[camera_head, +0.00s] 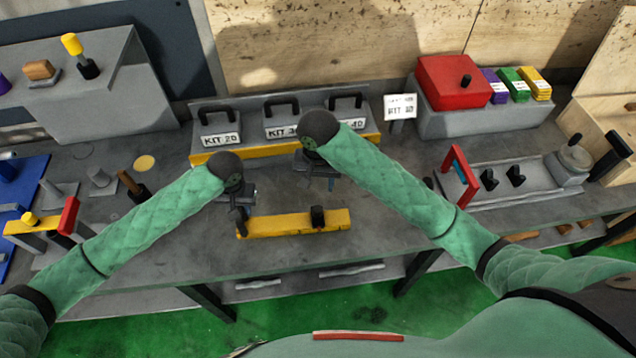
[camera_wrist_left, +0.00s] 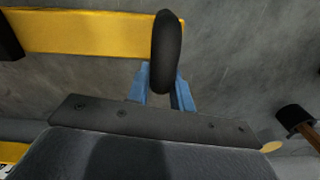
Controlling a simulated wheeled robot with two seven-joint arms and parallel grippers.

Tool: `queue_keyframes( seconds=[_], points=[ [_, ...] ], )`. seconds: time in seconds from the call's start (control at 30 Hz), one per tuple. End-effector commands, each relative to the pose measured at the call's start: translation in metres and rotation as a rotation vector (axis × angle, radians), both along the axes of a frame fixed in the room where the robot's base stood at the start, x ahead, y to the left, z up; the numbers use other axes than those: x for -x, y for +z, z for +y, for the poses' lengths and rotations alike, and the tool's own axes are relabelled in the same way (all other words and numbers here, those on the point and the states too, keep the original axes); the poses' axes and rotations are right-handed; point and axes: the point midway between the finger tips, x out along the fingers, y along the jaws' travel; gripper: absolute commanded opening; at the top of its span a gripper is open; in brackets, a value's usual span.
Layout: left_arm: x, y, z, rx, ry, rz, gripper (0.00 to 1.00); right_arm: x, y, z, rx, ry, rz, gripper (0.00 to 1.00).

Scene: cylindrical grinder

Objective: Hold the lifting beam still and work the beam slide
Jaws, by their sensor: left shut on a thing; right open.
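The lifting beam (camera_head: 280,225) is a yellow bar lying across the middle of the grey bench; it also shows in the left wrist view (camera_wrist_left: 90,32). A black upright handle (camera_wrist_left: 166,50) stands at its left end. My left gripper (camera_head: 238,212) is shut on this handle, its blue fingers on either side of it. The beam slide (camera_head: 317,216) is a black block on the right part of the beam; its edge shows in the left wrist view (camera_wrist_left: 8,40). My right gripper (camera_head: 328,182) is open and empty, behind the slide and apart from it.
Grey kit boxes (camera_head: 230,125) with black handles stand behind the beam. A red box (camera_head: 452,88) is at the back right. A fixture (camera_head: 515,183) with a red frame is on the right. A yellow-and-red rig (camera_head: 40,226) is on the left.

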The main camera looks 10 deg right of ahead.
Motion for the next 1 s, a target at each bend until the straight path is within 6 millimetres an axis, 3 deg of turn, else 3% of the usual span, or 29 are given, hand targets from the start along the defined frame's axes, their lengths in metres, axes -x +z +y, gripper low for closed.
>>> queue_keyframes(
  seconds=[0.17,0.2,0.3,0.67,0.87,1.0],
  points=[
    [0.000,0.000,0.000,0.000,0.000,0.000,0.00,0.000,0.000,0.000,0.000,0.000,0.000,0.48],
    [0.000,0.000,0.000,0.000,0.000,0.000,0.28,0.000,0.000,0.000,0.000,0.000,0.000,0.48],
    [0.000,0.000,0.000,0.000,0.000,0.000,0.48,0.000,0.000,0.000,0.000,0.000,0.000,0.48],
    [0.000,0.003,0.000,0.000,0.000,-0.001,0.48,0.000,0.000,0.000,0.000,0.000,0.000,0.48],
    [-0.001,0.028,0.000,0.001,0.001,-0.003,0.48,0.000,0.000,0.000,0.000,0.000,0.000,0.48],
    [-0.001,0.055,0.000,0.001,0.000,-0.002,0.48,0.000,0.000,0.000,0.000,0.000,0.000,0.48]
  ],
)
